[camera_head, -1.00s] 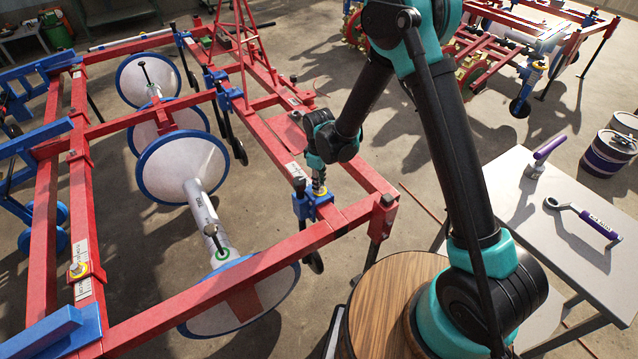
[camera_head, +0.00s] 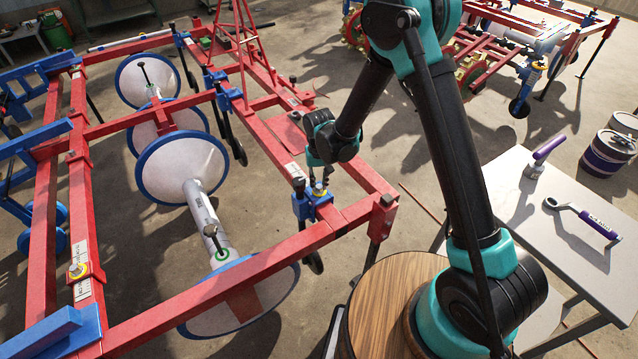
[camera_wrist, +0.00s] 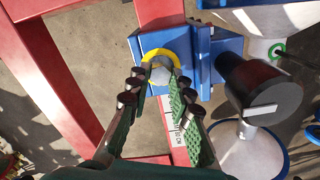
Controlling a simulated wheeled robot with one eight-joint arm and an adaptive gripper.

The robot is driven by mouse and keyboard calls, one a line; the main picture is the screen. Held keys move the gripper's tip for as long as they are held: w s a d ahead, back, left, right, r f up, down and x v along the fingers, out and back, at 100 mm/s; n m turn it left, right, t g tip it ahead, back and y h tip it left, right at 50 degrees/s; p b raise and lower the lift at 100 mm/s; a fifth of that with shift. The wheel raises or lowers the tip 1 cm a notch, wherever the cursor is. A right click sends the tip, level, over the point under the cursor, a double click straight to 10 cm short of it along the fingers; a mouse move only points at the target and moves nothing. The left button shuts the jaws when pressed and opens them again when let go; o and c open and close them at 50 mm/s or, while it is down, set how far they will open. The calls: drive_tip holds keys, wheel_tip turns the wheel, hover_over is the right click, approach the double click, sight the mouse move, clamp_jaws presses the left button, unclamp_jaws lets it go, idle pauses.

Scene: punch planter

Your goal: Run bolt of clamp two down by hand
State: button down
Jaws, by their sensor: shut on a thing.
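A blue clamp (camera_head: 313,208) sits on the near red beam of the planter frame, with a yellow ring at its top. In the wrist view, the blue clamp (camera_wrist: 205,62) carries a grey bolt head (camera_wrist: 161,73) inside the yellow ring (camera_wrist: 160,54). My gripper (camera_head: 320,188) is above this clamp, pointing down. In the wrist view my gripper (camera_wrist: 162,78) has a green-padded finger on each side of the bolt head, shut on it. The fingers hide part of the bolt and ring. No number on the clamp is readable.
A dark cylinder (camera_wrist: 262,88) stands close beside the clamp. A grey table (camera_head: 540,240) at right holds a purple-handled wrench (camera_head: 585,220) and another purple-handled tool (camera_head: 543,157).

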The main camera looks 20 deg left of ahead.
drive_tip(key=m, duration=1.4)
drive_tip(key=shift+d, duration=0.15)
idle(0.4)
drive_tip(key=c, duration=1.4)
unclamp_jaws()
drive_tip(key=shift+o, duration=0.2)
drive_tip(key=shift+r, duration=0.1)
wheel_tip(320, 180, up, 12)
wheel_tip(320, 180, up, 12)
hover_over(320, 186)
